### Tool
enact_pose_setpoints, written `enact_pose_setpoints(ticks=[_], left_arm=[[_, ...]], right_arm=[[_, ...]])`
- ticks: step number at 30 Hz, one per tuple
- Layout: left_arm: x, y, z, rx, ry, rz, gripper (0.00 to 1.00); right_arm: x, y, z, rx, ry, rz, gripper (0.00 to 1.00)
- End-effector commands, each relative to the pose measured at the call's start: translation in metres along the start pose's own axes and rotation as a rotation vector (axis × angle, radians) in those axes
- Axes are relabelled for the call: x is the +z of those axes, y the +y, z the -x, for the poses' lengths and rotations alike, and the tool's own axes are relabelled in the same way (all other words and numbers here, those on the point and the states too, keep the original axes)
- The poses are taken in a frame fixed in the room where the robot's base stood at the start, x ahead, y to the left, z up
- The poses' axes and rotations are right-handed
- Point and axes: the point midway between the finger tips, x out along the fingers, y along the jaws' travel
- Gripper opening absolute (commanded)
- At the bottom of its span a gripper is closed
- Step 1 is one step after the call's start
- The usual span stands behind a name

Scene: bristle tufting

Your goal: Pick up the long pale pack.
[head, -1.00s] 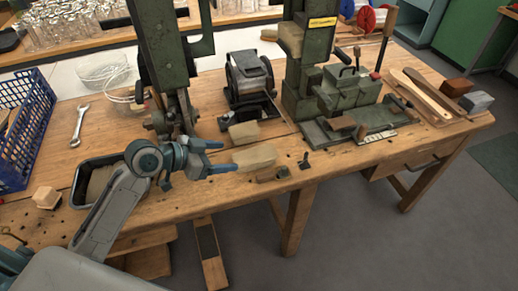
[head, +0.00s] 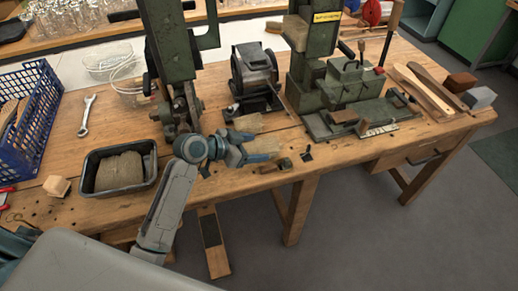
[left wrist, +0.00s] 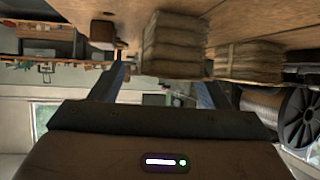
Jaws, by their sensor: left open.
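Two pale tan packs lie on the wooden bench. The nearer, longer-looking pack (head: 266,145) is partly hidden by my left gripper (head: 253,148). The other pack (head: 248,123) lies just behind it. My left gripper is open, with one blue finger on the far side and one on the near side of the nearer pack's left end. In the left wrist view the nearer pack (left wrist: 172,48) shows between the two fingers (left wrist: 162,88), and the other pack (left wrist: 248,62) is outside them to the right. I cannot tell whether a finger touches the pack. My right gripper is not in view.
A black tray (head: 152,150) with fibre stands left of my arm. A green machine (head: 335,95) and a dark motor-like machine (head: 254,72) stand behind and right. A small metal piece (head: 276,166) lies near the bench's front edge. A blue crate (head: 30,145) is far left.

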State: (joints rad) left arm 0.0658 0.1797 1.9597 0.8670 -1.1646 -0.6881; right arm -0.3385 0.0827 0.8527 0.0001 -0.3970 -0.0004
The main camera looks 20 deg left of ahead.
Motion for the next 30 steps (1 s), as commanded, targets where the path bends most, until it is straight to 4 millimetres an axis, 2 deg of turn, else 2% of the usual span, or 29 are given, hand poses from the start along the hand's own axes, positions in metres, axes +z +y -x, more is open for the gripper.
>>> enact_pose_setpoints(ticks=[3,10,18,30], left_arm=[[-0.0003,0.0001,-0.0068,0.0,0.0,-0.001,0.69],[0.0004,0.0001,-0.0074,-0.001,-0.001,-0.002,0.67],[0.0006,0.0002,-0.0073,0.0,-0.001,-0.001,0.14],[-0.0035,-0.0001,-0.0053,-0.001,0.0,-0.003,0.14]], right_arm=[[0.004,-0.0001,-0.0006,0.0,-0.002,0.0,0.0],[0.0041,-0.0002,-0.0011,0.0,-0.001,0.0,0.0],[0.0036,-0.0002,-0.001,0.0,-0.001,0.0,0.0],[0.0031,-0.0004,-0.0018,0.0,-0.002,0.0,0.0]])
